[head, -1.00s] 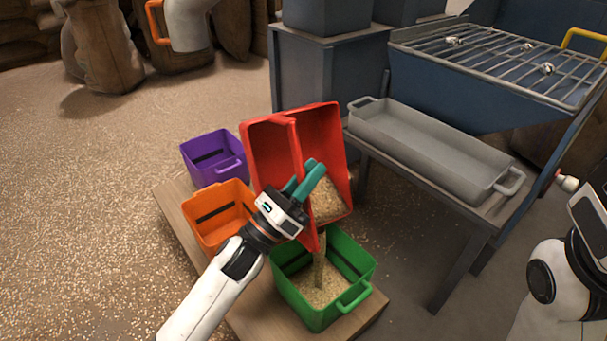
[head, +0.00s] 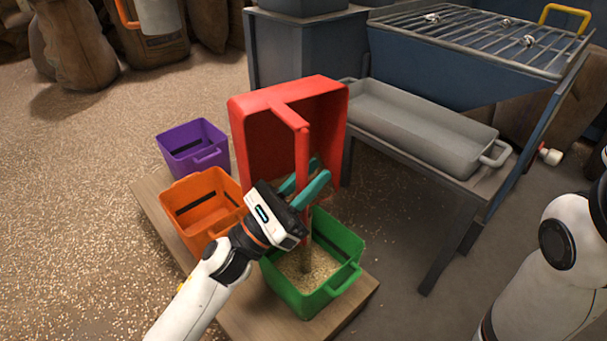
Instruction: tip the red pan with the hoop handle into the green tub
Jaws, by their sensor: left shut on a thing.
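The red pan (head: 265,140) hangs steeply tipped above the tubs, its open side facing toward the right and downward. My left gripper (head: 306,184) is shut on the pan's hoop handle (head: 302,150), with its teal fingers around the red bar. The green tub (head: 312,297) stands below on the wooden board, with pale grain (head: 308,267) in it. A thin brown stream of grain (head: 305,245) shows between the pan and the tub. No grain shows on the visible inside of the pan. Only part of my right arm shows at the right edge.
An orange tub (head: 205,205) and a purple tub (head: 193,150) stand left of the green tub. A grey trough (head: 420,135) rests on a blue stand to the right, below a barred grate (head: 480,35). Grain litters the floor.

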